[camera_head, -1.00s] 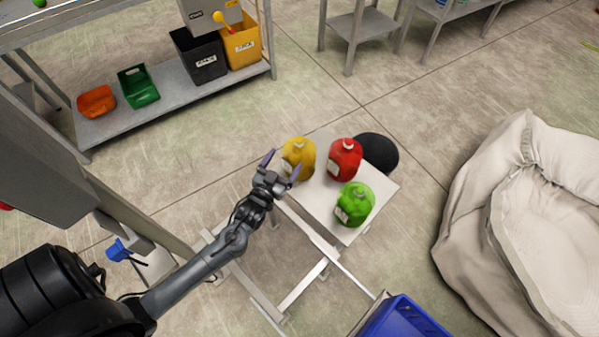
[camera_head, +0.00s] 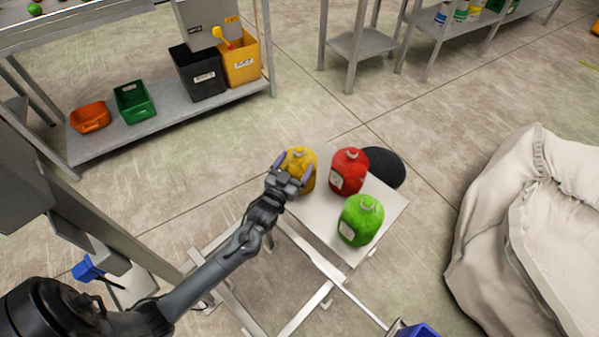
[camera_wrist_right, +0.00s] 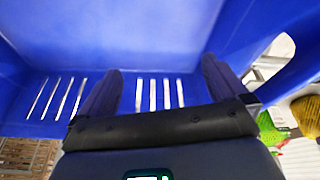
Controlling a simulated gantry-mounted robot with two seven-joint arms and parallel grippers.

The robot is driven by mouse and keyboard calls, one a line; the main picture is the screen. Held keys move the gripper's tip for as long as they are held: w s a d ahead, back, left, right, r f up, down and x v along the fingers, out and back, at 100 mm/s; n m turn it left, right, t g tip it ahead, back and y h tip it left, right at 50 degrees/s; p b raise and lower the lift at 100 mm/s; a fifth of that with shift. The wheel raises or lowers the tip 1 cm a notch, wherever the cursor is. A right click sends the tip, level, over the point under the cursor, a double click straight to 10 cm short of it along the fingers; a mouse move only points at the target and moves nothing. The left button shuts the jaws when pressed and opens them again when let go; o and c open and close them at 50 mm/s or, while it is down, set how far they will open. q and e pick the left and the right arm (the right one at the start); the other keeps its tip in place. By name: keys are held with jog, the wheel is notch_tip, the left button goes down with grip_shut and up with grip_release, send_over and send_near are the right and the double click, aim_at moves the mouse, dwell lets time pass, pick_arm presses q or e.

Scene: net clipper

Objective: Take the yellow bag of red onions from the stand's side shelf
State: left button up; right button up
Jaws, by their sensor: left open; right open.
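The yellow bag (camera_head: 301,158) stands upright at the left corner of the small white side shelf (camera_head: 325,217) in the head view. My left gripper (camera_head: 292,170) is open at the bag, with its fingers on either side of the neck area; I cannot tell whether they touch it. The gripper hides part of the bag's near side. A red bag (camera_head: 349,171) and a green bag (camera_head: 361,219) stand on the same shelf. My right gripper (camera_wrist_right: 160,95) is open and empty at a blue crate (camera_wrist_right: 150,40) in the right wrist view.
A dark round object (camera_head: 384,167) is behind the shelf. A large pale sack (camera_head: 500,215) stands at the right. A metal rack (camera_head: 160,120) with orange, green, black and yellow bins is at the upper left. Open floor lies between them.

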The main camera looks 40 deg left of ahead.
aim_at(300, 156)
pick_arm(q)
jog(key=shift+w+a+f, duration=0.1)
jog(key=shift+w+f, duration=0.05)
jog(key=shift+w, duration=0.05)
jog(key=b+x, duration=0.3)
jog(key=x, duration=0.1)
jog(key=shift+a, duration=0.1)
pick_arm(e)
notch_tip(300, 156, down, 3)
jog(key=shift+f, duration=0.1)
pick_arm(q)
jog(key=shift+w, duration=0.35)
jog(key=shift+s, duration=0.1)
pick_arm(e)
jog(key=shift+s, duration=0.1)
pick_arm(q)
jog(key=shift+c, duration=1)
jog(key=c, duration=0.7)
jog(key=shift+f, duration=0.15)
grip_shut()
jog(key=shift+a, duration=0.1)
